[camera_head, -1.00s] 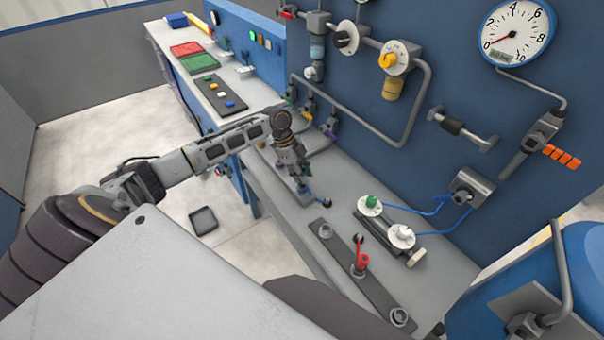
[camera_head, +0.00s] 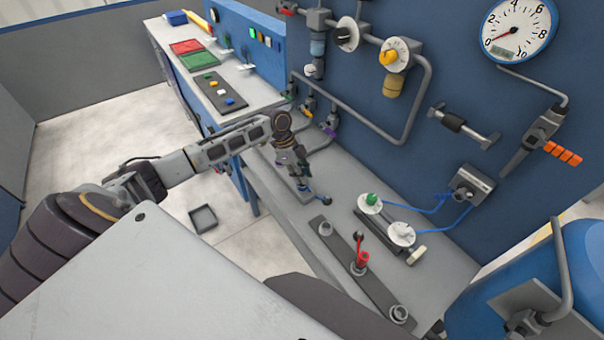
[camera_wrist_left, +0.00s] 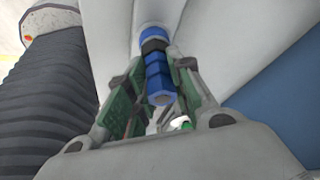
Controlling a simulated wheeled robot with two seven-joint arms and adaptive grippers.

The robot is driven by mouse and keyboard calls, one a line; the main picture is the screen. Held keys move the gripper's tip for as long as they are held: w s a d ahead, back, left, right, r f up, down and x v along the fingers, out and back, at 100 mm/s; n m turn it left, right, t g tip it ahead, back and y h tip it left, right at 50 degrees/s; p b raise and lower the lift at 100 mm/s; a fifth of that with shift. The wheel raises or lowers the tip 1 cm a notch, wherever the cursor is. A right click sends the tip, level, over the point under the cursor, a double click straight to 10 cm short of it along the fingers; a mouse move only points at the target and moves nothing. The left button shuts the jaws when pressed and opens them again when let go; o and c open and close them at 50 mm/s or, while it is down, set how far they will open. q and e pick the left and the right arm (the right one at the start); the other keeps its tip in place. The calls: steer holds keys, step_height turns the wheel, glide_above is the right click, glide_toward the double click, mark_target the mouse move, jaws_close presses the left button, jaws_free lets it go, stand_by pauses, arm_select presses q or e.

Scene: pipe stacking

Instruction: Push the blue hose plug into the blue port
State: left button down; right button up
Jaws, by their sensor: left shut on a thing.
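My left gripper (camera_head: 303,187) points down over the bench beside the wall panel. In the left wrist view my left gripper (camera_wrist_left: 157,80) has its green-padded fingers on both sides of the blue hose plug (camera_wrist_left: 158,80), and is shut on it. A black ring and a further blue collar (camera_wrist_left: 155,33) show at the plug's far end. I cannot tell whether that collar is the blue port or part of the plug, nor how deep the plug sits. A small blue-ended piece (camera_head: 326,200) shows just right of the gripper in the head view. My right gripper is out of view.
Green, yellow and purple fittings (camera_head: 330,131) line the wall behind the gripper. A grey pipe (camera_head: 368,126) runs above them. To the right are a valve block with a green knob (camera_head: 371,200), a white dial (camera_head: 401,234), blue hoses (camera_head: 432,208) and a red-handled strip (camera_head: 361,260).

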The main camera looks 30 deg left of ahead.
arm_select(q)
steer(key=c, duration=1.2)
jaws_free()
steer(key=shift+o, duration=0.2)
steer(key=shift+r, duration=0.1)
steer(key=v, duration=1.2)
steer(key=shift+s, duration=0.15)
